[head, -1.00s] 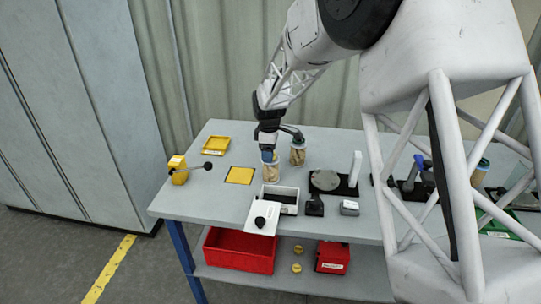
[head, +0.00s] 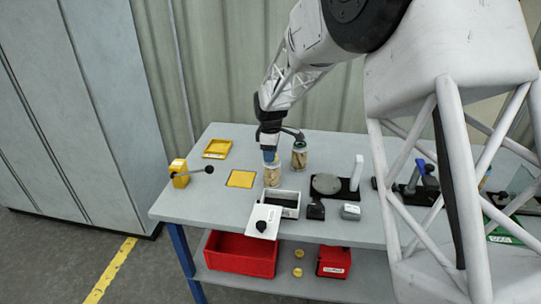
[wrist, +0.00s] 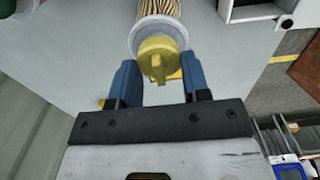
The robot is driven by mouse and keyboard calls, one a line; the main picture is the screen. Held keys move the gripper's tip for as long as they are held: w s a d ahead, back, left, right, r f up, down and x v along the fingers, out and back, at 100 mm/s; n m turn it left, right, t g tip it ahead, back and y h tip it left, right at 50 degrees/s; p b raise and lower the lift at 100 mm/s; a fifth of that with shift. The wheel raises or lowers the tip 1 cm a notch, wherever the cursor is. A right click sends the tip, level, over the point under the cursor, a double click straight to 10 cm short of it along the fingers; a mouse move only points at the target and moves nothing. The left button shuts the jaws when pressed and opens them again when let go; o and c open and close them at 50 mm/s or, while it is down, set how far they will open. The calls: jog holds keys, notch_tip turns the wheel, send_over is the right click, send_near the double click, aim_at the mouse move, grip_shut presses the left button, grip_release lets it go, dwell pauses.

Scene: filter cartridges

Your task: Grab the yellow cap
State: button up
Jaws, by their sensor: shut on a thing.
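The yellow cap (wrist: 158,58), with a raised bar across its top, sits on the end of a clear filter cartridge (wrist: 158,8) with pleated tan material inside. My gripper (wrist: 160,72) has its blue fingers on either side of the cap and is shut on it. In the head view my gripper (head: 270,157) points down over the cartridge (head: 272,177), which stands upright on the bench. The cap is mostly hidden there by the fingers.
A second cartridge (head: 299,156) stands close behind on the right. A white open box (head: 284,211) is in front. A yellow square (head: 241,179), a yellow tray (head: 217,148) and a yellow lever device (head: 180,174) lie left. A red bin (head: 240,268) is on the lower shelf.

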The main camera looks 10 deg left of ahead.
notch_tip(320, 180, up, 2)
jog(key=shift+r, duration=0.1)
jog(key=shift+s+d+r, duration=0.1)
jog(key=shift+s+r, duration=0.15)
jog(key=s+d, duration=0.3)
jog(key=s, duration=0.4)
jog(key=s+d+r, duration=0.1)
jog(key=s+d, duration=0.1)
jog(key=s, duration=0.5)
jog(key=shift+s+d+r, duration=0.15)
jog(key=shift+d+r, duration=0.05)
jog(key=shift+d, duration=0.2)
